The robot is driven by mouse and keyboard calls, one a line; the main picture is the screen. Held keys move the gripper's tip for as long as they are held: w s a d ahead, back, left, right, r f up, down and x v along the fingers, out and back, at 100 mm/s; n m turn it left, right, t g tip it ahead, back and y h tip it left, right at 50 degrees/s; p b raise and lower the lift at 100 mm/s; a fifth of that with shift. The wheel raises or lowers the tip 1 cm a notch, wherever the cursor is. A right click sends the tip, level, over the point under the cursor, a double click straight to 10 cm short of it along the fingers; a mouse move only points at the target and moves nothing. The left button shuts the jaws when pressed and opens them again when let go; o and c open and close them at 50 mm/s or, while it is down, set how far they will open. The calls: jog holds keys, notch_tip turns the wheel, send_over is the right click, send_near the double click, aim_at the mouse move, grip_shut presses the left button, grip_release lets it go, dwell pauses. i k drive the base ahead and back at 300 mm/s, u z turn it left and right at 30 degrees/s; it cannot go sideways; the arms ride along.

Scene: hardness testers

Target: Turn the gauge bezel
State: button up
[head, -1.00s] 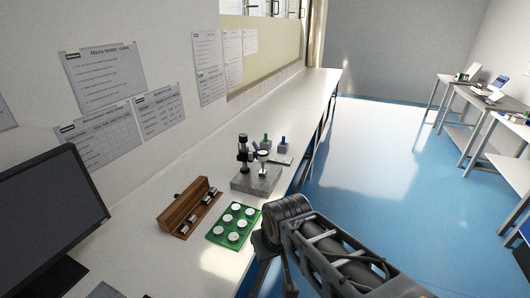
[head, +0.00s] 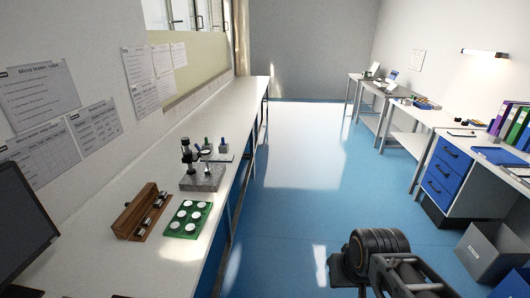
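The tester stand (head: 187,154) rises from a grey granite block (head: 203,178) on the long white bench at the left. A small round light-faced part, perhaps the gauge (head: 207,152), shows beside its column; its bezel is too small to make out. My arm (head: 380,245) is at the bottom right, over the blue floor and well away from the bench. My gripper's fingers are not visible.
A green tray (head: 174,226) with several white discs and a wooden box (head: 122,222) stand in front of the block. A monitor (head: 22,225) is at the left. A grey bin (head: 484,262) stands at the right; the floor between is clear.

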aim_at(208, 151)
jog(key=z, duration=0.5)
jog(key=i, duration=1.85)
jog(key=u, duration=1.55)
jog(key=i, duration=1)
jog(key=u, duration=1.2)
jog(key=i, duration=0.25)
jog(key=u, duration=0.25)
